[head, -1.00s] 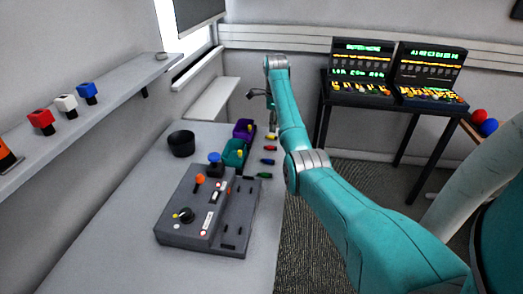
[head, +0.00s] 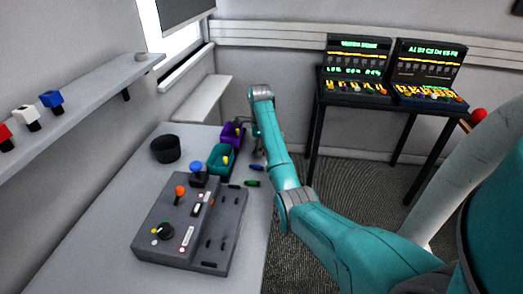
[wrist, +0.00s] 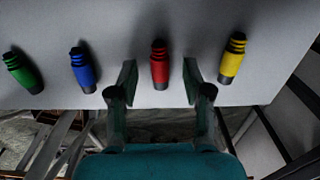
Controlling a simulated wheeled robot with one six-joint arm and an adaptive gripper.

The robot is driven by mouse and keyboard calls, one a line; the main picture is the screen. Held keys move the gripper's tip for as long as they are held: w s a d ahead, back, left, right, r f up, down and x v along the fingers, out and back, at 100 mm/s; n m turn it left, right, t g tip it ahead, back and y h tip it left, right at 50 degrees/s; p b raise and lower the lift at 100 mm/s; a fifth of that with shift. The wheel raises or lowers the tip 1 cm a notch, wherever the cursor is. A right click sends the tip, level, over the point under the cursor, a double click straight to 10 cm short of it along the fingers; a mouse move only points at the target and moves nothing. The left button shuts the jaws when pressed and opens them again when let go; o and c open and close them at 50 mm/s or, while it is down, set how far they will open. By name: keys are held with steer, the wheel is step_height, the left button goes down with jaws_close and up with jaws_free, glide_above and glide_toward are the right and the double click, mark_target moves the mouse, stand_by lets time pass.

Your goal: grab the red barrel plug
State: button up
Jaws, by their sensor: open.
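The red barrel plug (wrist: 159,63) lies on the grey table near its edge, in the middle of the wrist view. My gripper (wrist: 159,76) is open, one finger on each side of the red plug's lower part in that view. I cannot tell whether the fingers are at its height, and I see no contact. In the head view my gripper (head: 259,147) is low at the table's right edge, and the red plug is hidden there. A blue plug (wrist: 83,68) and a green plug (wrist: 24,72) lie to its left, a yellow plug (wrist: 232,57) to its right.
A purple bin (head: 232,135) and a teal bin (head: 221,160) stand just left of my gripper. A black stand with displays (head: 390,70) is farther right.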

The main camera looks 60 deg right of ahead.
steer(key=shift+f, duration=0.25)
jaws_close()
